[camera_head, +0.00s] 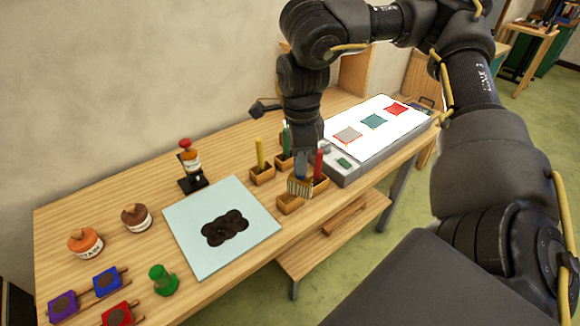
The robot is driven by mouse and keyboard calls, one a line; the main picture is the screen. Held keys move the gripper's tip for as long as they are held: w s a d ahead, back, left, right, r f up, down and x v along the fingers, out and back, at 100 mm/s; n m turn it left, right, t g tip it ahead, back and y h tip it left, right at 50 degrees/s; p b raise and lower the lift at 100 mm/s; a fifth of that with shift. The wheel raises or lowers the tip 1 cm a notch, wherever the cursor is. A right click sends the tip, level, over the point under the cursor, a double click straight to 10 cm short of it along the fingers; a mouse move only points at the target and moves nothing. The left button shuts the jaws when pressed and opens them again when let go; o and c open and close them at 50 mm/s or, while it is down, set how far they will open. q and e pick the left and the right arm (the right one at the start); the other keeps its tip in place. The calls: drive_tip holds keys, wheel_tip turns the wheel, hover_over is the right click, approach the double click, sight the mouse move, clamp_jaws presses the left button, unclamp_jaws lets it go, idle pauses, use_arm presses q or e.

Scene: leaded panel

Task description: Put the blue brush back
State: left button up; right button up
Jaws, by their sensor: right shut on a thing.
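My right gripper (303,154) points down over the table and is shut on the blue brush (301,167). The brush is upright, with its tan bristles (299,187) pointing down. The bristles are right by an empty wooden holder (290,205); I cannot tell whether they touch it. A yellow brush (260,154), a green brush (286,139) and a red brush (319,163) stand in small wooden holders around it. The gripper's fingertips are partly hidden by its dark body. My left gripper is not in view.
A pale glass sheet (255,225) with a dark blotch lies left of the holders. A lit white panel (385,125) with coloured squares is at the right. Jars (85,243), a green stamp-like piece (162,280) and coloured blocks (63,305) stand at the left.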

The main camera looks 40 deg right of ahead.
drive_tip(key=w+d+f+p, duration=0.1)
drive_tip(key=w+d+f, duration=0.4)
drive_tip(key=w+f, duration=0.3)
drive_tip(key=shift+w, duration=0.75)
drive_tip(key=f, duration=0.1)
drive_tip(key=f+p, duration=0.1)
drive_tip(key=f, duration=0.1)
drive_tip(key=shift+w+d+f, duration=0.15)
drive_tip(key=shift+d+f, duration=0.1)
drive_tip(key=shift+f, duration=0.15)
drive_tip(key=shift+f, duration=0.6)
drive_tip(key=o, duration=1)
